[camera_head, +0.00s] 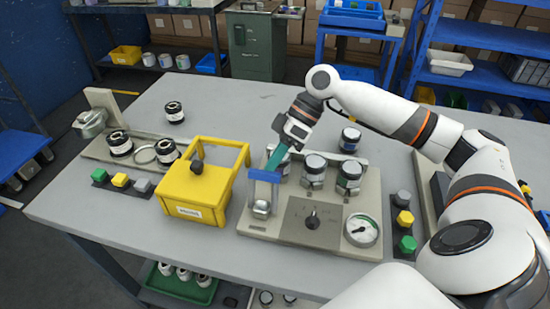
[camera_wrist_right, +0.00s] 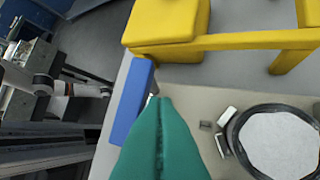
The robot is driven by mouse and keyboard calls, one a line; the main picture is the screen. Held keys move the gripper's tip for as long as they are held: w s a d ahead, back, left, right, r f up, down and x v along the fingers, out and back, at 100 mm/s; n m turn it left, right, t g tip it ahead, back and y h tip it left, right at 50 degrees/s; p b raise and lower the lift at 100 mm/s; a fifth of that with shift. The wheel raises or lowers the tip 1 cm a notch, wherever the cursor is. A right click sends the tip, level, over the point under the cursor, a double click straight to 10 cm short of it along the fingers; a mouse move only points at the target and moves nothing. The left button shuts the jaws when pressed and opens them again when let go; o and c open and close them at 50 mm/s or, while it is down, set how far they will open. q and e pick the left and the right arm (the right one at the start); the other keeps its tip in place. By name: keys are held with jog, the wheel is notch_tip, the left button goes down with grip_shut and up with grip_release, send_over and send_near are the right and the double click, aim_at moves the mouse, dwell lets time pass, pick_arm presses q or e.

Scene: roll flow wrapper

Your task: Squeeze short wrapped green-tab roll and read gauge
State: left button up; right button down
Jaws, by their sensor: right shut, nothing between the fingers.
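The round gauge (camera_head: 361,230) is at the front right of a beige plate (camera_head: 270,222), beside a black selector knob (camera_head: 312,219). A small blue-topped frame (camera_head: 264,176) with a metal piece (camera_head: 262,208) under it stands at the plate's left. Several dark rolls with pale tops, such as this roll (camera_head: 314,170), stand on the plate behind the knob. I cannot make out a green tab on any. My right gripper (camera_head: 276,165) has teal fingers, shut and empty, beside the blue bar. In the wrist view the fingers (camera_wrist_right: 160,140) overlap the blue bar (camera_wrist_right: 133,100). My left gripper is not in view.
A yellow frame (camera_head: 193,190) with a black knob stands left of the plate. A roll (camera_head: 174,112) stands on the grey table; two more stand on a left fixture. Coloured buttons (camera_head: 119,180) sit at left, others (camera_head: 405,218) at right.

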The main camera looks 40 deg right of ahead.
jog(key=shift+s+a+r+h+p, duration=0.2)
jog(key=shift+r+h+p, duration=0.1)
jog(key=shift+p, duration=0.3)
